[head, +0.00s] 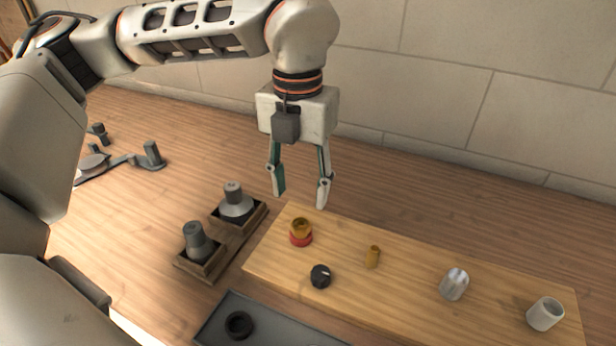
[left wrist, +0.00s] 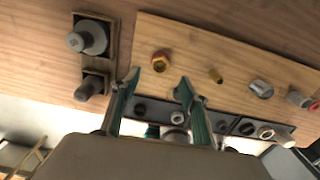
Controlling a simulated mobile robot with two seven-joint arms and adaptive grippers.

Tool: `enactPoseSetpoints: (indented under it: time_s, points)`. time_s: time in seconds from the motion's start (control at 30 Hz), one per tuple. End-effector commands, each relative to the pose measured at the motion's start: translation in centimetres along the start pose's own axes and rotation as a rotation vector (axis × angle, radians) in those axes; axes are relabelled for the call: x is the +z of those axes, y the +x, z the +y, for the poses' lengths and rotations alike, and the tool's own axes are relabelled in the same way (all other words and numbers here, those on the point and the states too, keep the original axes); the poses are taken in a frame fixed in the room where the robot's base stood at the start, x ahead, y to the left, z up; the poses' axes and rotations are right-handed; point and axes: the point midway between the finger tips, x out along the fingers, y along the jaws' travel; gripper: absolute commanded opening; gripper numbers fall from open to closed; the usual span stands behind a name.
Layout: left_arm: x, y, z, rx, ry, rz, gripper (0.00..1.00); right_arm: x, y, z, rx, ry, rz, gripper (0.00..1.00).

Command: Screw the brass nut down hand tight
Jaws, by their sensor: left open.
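The brass nut (head: 301,227) sits on a red piece (head: 301,239) near the left end of a light wooden board. In the left wrist view the brass nut (left wrist: 159,63) shows beyond and between the fingertips. My left gripper (head: 302,196) is open and empty, pointing down above the table, behind and above the nut, apart from it. It also shows in the left wrist view (left wrist: 157,82) with its fingers spread. Whether the nut is threaded on the red piece cannot be told. My right gripper is not in view.
On the wooden board (head: 420,262) are a black knob (head: 320,276), a small brass piece (head: 373,256), a silver cylinder (head: 453,284) and a white sleeve (head: 544,314). A wooden holder (head: 228,239) with grey parts stands left. A grey tray (head: 275,325) with a black ring (head: 239,325) lies in front.

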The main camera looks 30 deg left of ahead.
Motion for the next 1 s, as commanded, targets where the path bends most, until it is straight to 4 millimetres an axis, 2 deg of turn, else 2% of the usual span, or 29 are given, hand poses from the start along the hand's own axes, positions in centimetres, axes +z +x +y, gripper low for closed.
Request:
enactPoseSetpoints:
  time_s: [0.27,0.5,0.7,0.9,0.93,1.0]
  points:
    - [-0.1,4.0,0.0,0.001,0.001,0.005,0.45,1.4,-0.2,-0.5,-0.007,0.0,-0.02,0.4]
    - [-0.1,6.7,0.0,0.0,0.001,0.004,0.45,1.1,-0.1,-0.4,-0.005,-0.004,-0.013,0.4]
    - [-0.1,7.4,-0.1,-0.002,0.002,0.002,0.45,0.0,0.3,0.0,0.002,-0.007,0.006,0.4]
    - [-0.1,7.4,-0.1,-0.002,0.002,0.002,0.45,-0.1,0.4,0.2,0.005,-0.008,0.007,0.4]
    - [-0.1,7.4,-0.1,-0.002,0.002,0.002,0.42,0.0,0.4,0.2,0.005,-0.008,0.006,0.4]
    - [-0.1,7.4,-0.1,-0.002,0.002,0.002,0.24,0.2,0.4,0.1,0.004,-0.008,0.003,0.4]
